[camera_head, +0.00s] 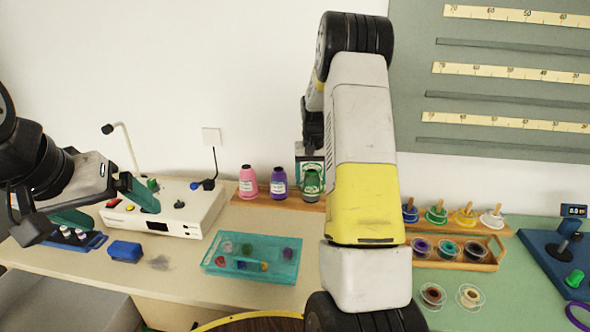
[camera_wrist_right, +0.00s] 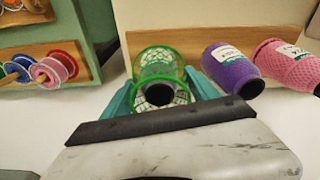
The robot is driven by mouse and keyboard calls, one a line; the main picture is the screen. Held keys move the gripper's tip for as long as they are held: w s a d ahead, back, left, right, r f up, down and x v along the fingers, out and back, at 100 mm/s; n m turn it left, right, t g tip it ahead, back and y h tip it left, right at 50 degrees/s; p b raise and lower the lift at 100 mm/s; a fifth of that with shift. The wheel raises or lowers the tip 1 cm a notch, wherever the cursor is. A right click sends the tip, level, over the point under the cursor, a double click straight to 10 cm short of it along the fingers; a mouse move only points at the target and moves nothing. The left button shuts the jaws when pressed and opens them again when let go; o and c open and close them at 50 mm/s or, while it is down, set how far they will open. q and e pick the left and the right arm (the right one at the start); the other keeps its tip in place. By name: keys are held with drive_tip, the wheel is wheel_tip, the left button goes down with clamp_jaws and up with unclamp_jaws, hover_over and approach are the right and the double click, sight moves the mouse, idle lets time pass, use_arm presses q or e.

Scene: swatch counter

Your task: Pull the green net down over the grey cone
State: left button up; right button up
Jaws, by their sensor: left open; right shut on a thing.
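The grey cone (camera_head: 312,188) stands on the wooden shelf, right of the purple cone, partly hidden by my right arm in the head view. The green net (camera_wrist_right: 160,57) is a mesh tube with green rings at its ends. In the right wrist view it surrounds the dark open top of the cone (camera_wrist_right: 159,95); how far down it reaches is unclear. My right gripper (camera_wrist_right: 160,92) has its teal fingers on either side of the net, shut on it. My left gripper (camera_head: 106,207) is open and empty at the left, over the counter near the white machine.
Pink (camera_head: 247,182) and purple (camera_head: 278,183) cones stand close beside the grey cone. A white machine (camera_head: 185,215), a blue block (camera_head: 125,251) and a teal tray (camera_head: 215,264) lie on the counter. Several spools (camera_head: 437,212) stand at right.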

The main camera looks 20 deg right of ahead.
drive_tip(key=shift+f, duration=1.2)
drive_tip(key=o, duration=1.4)
drive_tip(key=shift+c, duration=0.2)
drive_tip(key=shift+s+a+r, duration=0.1)
drive_tip(key=shift+s+r, duration=0.05)
drive_tip(key=shift+r, duration=1.15)
drive_tip(key=shift+s+r, duration=0.15)
drive_tip(key=shift+r, duration=1.1)
drive_tip(key=shift+s+a+r, duration=0.1)
drive_tip(key=shift+s+r, duration=0.05)
drive_tip(key=shift+r, duration=1.15)
